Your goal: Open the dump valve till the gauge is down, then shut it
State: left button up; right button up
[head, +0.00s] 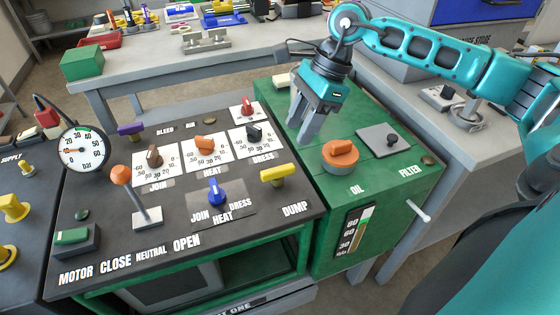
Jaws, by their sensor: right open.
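The dump valve (278,176) is a yellow T-shaped handle at the right end of the black panel, above the DUMP label. Its bar lies roughly left to right, tilted slightly up at the right. The round white gauge (83,150) in bar stands at the panel's back left. Its reddish needle seems to point left, but the reading is too small to tell. My right gripper (301,130) is open and empty, fingers pointing down, above and behind the dump valve, near the green oil tank's left edge. It touches nothing that I can see. My left gripper is not in view.
An orange oil cap (340,155) sits right of my gripper on the green tank (400,190). An orange-knobbed lever (133,195), a blue selector (214,192) and several dials stand on the panel. A grey bench (200,65) runs behind.

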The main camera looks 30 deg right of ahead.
aim_at(279, 168)
jog(key=x, duration=1)
jog(key=shift+a+f, duration=0.2)
grip_shut()
